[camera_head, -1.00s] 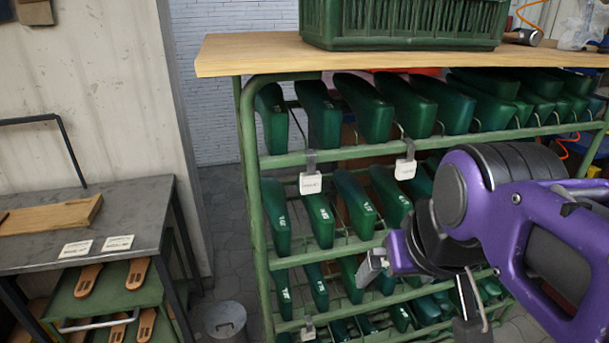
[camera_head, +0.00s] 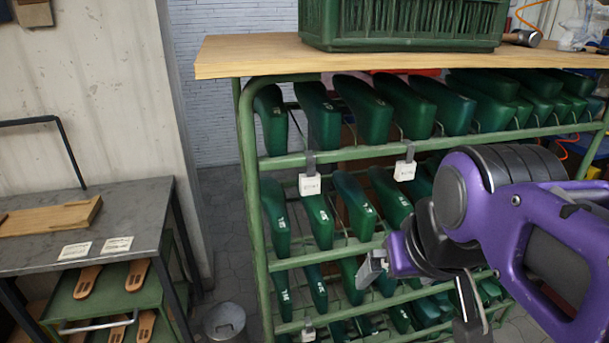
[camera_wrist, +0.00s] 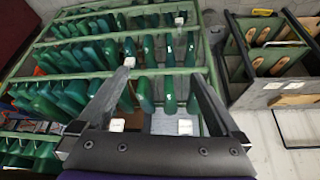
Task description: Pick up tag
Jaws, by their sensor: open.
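Several small white tags hang by grey clips from the green rack's rails. In the head view, one tag (camera_head: 309,184) is on the upper rail at left, another tag (camera_head: 404,171) is to its right, and a lower tag (camera_head: 308,334) is near the bottom. My gripper (camera_head: 420,290) is in front of the rack, right of and below the upper tags. In the wrist view my gripper (camera_wrist: 160,77) is open and empty, its fingers spread over the rack. Tags show near the left finger (camera_wrist: 116,125) and between the fingers (camera_wrist: 185,127). I cannot tell which tag is meant.
The green rack (camera_head: 251,200) holds rows of green shoe lasts under a wooden top (camera_head: 240,55). A green crate (camera_head: 400,25) stands on top. At left, a dark table (camera_head: 130,210) bears a wooden board (camera_head: 50,217) and white cards (camera_head: 75,250). A metal bin (camera_head: 224,320) stands between.

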